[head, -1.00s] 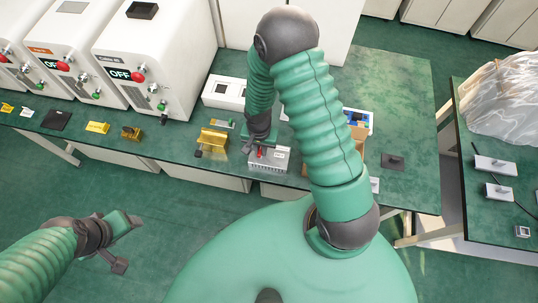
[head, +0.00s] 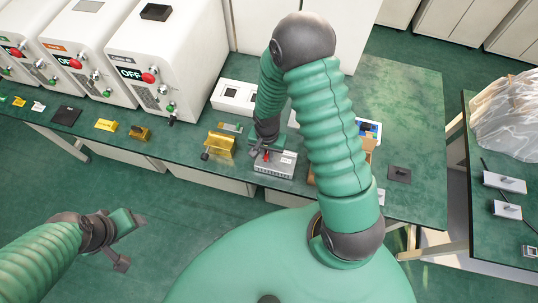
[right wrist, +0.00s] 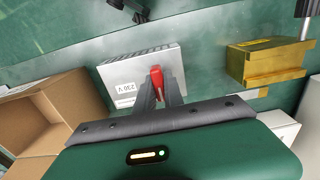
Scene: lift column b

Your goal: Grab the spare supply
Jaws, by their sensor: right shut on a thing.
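The spare supply looks to be the silver metal box (head: 284,168) with vent holes and a white label, on the green bench in the head view. In the right wrist view the box (right wrist: 130,68) lies just beyond the fingers, label showing. My right gripper (head: 262,152) is over its left part. Its fingers (right wrist: 158,82) are closed around a red piece (right wrist: 156,74) at the box. I cannot tell whether the box touches the bench. My left gripper (head: 122,246) hangs over the floor, away from the bench; its jaw opening is unclear.
A yellow block (head: 217,146) stands close left of the silver box, also in the right wrist view (right wrist: 268,62). An open cardboard box (right wrist: 45,110) is on the other side. A white unit (head: 234,96) stands behind. The bench's right part (head: 410,110) is mostly clear.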

